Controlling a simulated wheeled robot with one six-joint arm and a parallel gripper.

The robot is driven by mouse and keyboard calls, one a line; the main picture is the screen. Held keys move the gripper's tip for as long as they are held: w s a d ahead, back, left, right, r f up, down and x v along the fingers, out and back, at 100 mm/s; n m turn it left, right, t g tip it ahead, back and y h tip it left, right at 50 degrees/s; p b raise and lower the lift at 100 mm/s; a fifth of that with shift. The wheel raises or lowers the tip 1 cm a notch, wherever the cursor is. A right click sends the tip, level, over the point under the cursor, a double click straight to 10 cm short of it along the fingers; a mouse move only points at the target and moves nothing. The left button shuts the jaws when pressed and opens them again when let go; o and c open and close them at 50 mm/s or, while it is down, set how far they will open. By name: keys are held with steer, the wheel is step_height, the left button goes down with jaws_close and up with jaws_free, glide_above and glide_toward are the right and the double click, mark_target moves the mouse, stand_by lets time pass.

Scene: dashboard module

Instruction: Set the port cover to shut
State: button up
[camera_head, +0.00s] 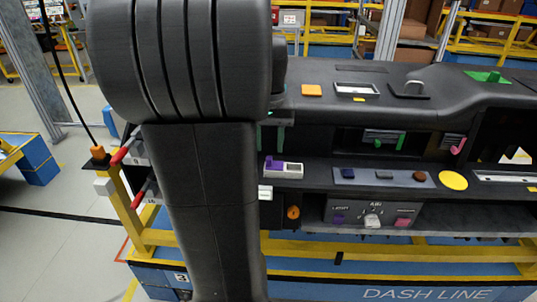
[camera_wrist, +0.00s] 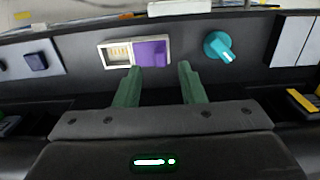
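The port cover is a purple slider (camera_wrist: 150,53) in a white frame (camera_wrist: 101,55) on the dark dashboard panel. In the wrist view it fills the right part of the frame, and the pale slotted port (camera_wrist: 117,54) shows uncovered on the left. In the head view the purple cover (camera_head: 273,166) sits at the left of its white frame (camera_head: 293,173). My gripper (camera_wrist: 160,67) is open, its two green fingers apart and empty. The left fingertip appears close to the cover's lower edge; I cannot tell whether it touches. In the head view my arm hides most of the gripper.
A teal knob (camera_wrist: 218,47) is right of the cover in the wrist view. A dark blue button (camera_wrist: 36,61) is to the left. In the head view, a button panel (camera_head: 384,178), a yellow disc (camera_head: 453,180) and an orange knob (camera_head: 293,212) are nearby.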

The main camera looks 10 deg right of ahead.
mark_target(275, 162)
steer(key=shift+f, duration=1.95)
jaws_close()
